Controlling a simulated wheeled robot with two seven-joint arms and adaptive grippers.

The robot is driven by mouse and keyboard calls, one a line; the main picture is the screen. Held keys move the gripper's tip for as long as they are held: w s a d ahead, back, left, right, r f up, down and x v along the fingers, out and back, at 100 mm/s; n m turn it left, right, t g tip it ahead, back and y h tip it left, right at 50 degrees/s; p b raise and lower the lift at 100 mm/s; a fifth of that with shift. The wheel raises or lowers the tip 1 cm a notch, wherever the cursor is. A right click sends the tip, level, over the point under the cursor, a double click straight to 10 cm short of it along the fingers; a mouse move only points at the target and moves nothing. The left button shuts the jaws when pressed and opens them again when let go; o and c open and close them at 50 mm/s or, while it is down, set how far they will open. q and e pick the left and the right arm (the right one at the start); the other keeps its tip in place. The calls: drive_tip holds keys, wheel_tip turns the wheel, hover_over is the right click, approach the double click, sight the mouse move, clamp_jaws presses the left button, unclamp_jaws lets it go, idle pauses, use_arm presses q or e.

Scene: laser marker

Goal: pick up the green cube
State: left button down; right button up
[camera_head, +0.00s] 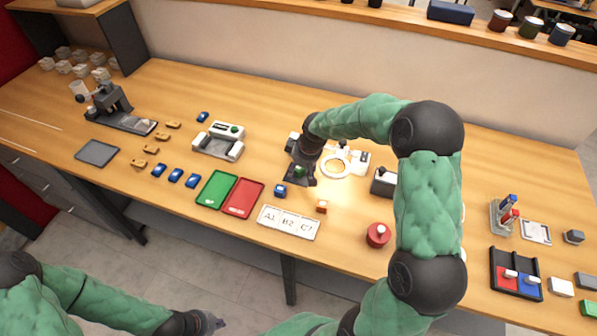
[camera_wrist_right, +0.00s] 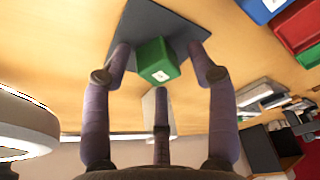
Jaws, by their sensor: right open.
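The green cube (camera_wrist_right: 158,60) sits on a dark square pad (camera_wrist_right: 160,22) in the right wrist view, with a small white mark on one face. In the head view the green cube (camera_head: 299,171) shows partly behind my right gripper (camera_head: 302,165). My right gripper (camera_wrist_right: 160,75) is open, its purple fingers spread on either side of the cube with gaps; I see no firm contact. My left gripper (camera_head: 214,322) is at the bottom of the head view, off the front of the table, away from the cube; its finger opening is unclear.
A blue cube (camera_head: 280,191) and an orange cube (camera_head: 321,207) lie near the pad. A white ring fixture (camera_head: 352,168) stands to the right. The red tray (camera_head: 243,198), green tray (camera_head: 215,190) and a lettered A1 B2 C7 board (camera_head: 289,223) are in front.

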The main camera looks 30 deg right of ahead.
drive_tip(key=c, duration=0.8)
drive_tip(key=shift+c, duration=0.3)
drive_tip(key=shift+r, duration=0.1)
